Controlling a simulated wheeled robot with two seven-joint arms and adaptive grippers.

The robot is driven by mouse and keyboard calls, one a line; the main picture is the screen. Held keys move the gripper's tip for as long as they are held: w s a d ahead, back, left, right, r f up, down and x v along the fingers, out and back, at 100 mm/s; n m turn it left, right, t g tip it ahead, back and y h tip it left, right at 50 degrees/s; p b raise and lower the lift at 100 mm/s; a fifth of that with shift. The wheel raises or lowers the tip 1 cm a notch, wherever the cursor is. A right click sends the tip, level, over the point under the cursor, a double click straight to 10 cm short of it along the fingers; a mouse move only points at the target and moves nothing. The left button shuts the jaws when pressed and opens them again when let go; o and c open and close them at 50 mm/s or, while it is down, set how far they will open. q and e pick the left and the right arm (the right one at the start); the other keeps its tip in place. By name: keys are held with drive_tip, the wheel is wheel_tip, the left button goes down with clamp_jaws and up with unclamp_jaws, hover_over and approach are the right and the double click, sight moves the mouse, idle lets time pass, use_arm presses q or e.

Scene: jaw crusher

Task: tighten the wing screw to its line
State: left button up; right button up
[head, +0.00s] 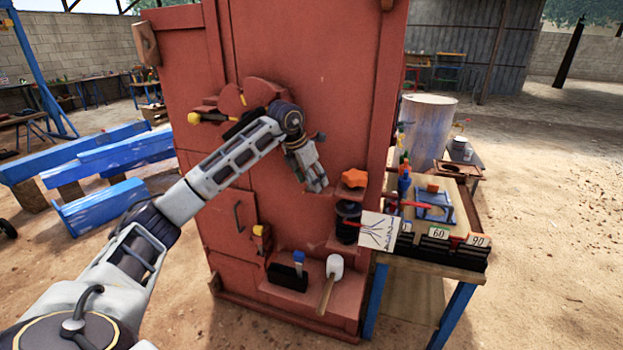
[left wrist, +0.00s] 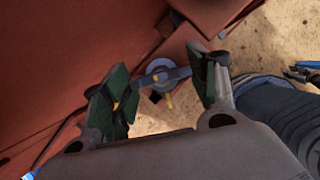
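In the left wrist view a grey round piece with a flat blue-grey crossbar (left wrist: 160,75), which looks like the wing screw, shows between my left fingers. A short yellow mark sits just below it. My left gripper (left wrist: 162,92) is open, one green-padded finger on each side. I cannot tell whether either finger touches the bar. In the head view my left gripper (head: 317,184) points down in front of the red crusher body (head: 300,50). I cannot make out the wing screw there. My right gripper is not in view.
An orange star-shaped knob (head: 354,178) sits on a ledge right of my gripper, above a black coil (head: 348,220). A lower shelf holds a white-headed mallet (head: 332,270) and a black block (head: 287,276). A cluttered workbench (head: 430,265) stands at right.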

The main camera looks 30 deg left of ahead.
use_arm(q)
drive_tip(key=o, duration=0.4)
drive_tip(key=v, duration=0.7)
drive_tip(key=shift+s+a+r, duration=0.1)
drive_tip(key=shift+r, duration=0.1)
idle(0.9)
